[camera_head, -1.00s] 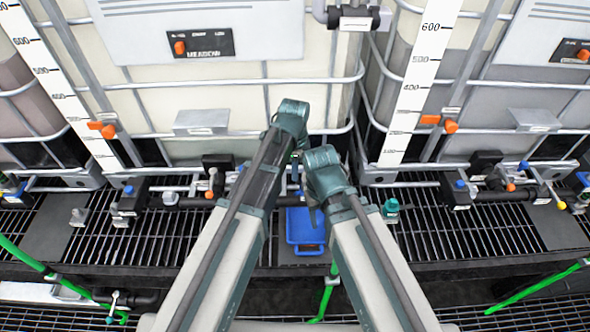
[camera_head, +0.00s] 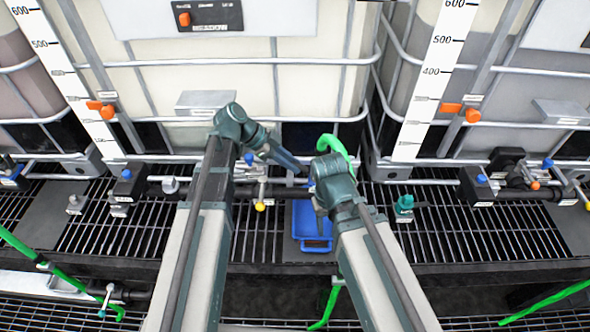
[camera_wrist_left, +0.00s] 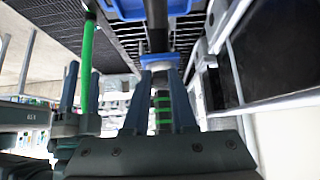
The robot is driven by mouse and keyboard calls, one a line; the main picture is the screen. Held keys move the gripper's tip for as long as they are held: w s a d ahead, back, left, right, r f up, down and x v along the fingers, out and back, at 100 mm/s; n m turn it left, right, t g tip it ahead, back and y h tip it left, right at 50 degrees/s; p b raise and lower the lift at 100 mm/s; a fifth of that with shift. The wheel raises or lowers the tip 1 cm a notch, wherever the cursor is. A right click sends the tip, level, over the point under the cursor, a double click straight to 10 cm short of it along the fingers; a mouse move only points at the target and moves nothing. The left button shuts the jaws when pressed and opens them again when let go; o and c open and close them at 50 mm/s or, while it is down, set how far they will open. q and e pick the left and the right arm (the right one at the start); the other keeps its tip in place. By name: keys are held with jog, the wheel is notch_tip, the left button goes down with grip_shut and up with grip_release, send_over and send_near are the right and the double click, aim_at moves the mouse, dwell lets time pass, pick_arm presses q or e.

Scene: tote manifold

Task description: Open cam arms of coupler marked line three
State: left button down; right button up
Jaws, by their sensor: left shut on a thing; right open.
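My left gripper (camera_head: 302,170) reaches right and down from its wrist, over the pipework in front of the middle tank. In the left wrist view its fingers (camera_wrist_left: 160,95) are shut on a part with a pale collar (camera_wrist_left: 159,62) and a black shaft; I cannot tell exactly what it is. My right gripper (camera_head: 318,207) is open, pointing down above the blue tray, close to the left one. A green hose loop (camera_head: 338,147) arches behind my right wrist. A valve with a yellow-tipped handle (camera_head: 260,206) stands left of the tray. No line-three marking is readable.
A blue tray (camera_head: 302,222) sits on the dark grating (camera_head: 455,230). A teal fitting (camera_head: 404,207) stands right of it. Black pipes and valves (camera_head: 483,185) run along the tank bases. Green hoses (camera_head: 330,305) hang in front of the grating edge.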

pick_arm(q)
jog(key=shift+a+f+h+b, duration=0.2)
jog(key=shift+f+h+b, duration=0.2)
jog(key=shift+h+b, duration=0.75)
jog(key=shift+a+f+h+b, duration=0.15)
jog(key=shift+f+h+b, duration=0.4)
jog(key=shift+b, duration=1.1)
pick_arm(e)
notch_tip(320, 180, down, 7)
pick_arm(q)
jog(key=shift+r, duration=0.2)
pick_arm(e)
jog(key=shift+r, duration=0.1)
pick_arm(q)
jog(key=c, duration=0.7)
grip_release()
jog(key=shift+p+v, duration=3.4)
jog(key=shift+v, duration=3.5)
pick_arm(e)
notch_tip(320, 180, up, 7)
pick_arm(q)
jog(key=shift+s+f, duration=0.1)
